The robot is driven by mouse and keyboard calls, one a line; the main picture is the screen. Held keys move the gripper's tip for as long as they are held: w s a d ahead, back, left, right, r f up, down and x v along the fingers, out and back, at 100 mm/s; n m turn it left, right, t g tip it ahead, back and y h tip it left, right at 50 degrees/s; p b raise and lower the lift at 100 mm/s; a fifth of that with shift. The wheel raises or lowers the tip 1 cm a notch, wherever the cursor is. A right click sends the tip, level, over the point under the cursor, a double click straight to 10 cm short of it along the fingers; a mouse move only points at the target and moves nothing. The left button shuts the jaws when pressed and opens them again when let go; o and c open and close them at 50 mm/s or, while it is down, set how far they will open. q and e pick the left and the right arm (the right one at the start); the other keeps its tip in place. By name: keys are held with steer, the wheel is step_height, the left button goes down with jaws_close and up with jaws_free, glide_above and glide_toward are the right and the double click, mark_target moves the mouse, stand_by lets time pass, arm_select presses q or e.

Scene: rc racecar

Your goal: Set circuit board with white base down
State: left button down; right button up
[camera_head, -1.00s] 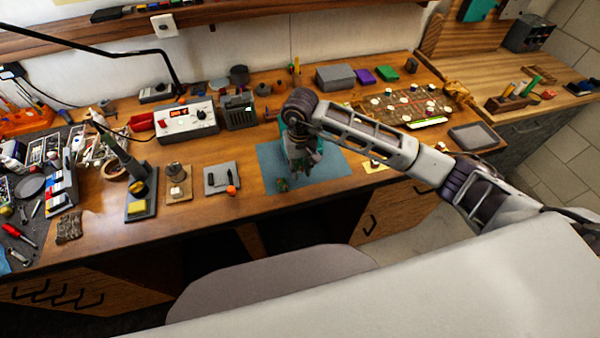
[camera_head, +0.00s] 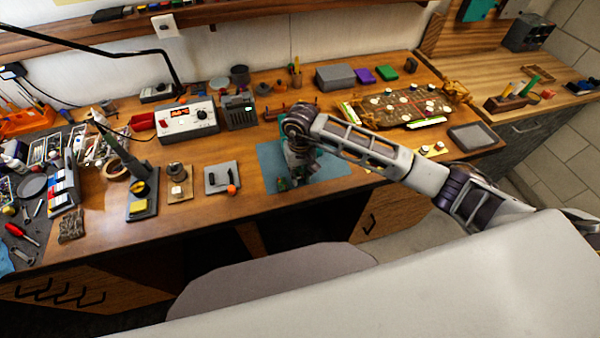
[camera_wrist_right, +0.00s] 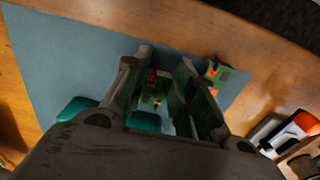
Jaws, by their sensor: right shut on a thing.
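My right gripper (camera_head: 299,178) points down over the blue-grey mat (camera_head: 268,160) on the workbench. In the right wrist view its two fingers (camera_wrist_right: 165,88) are shut on a small green circuit board (camera_wrist_right: 155,98) with orange parts, low over the mat. The fingers hide much of the board; I cannot make out its white base or whether it touches the mat. A second small green board (camera_wrist_right: 217,71) lies beside the fingers near the mat's edge; it also shows in the head view (camera_head: 281,184). My left gripper is not in view.
A grey pad with an orange-capped item (camera_head: 232,189) lies left of the mat. A board with many round pieces (camera_head: 405,104) is to the right at the back. A power supply (camera_head: 186,119) stands at the back left.

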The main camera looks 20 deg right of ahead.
mark_target(300, 176)
steer(key=shift+f, duration=0.15)
steer(key=o, duration=0.8)
steer(key=shift+r, duration=0.95)
step_height(300, 176, up, 10)
steer(key=b, duration=0.2)
steer(key=shift+r+b, duration=0.2)
steer(key=shift+b, duration=0.2)
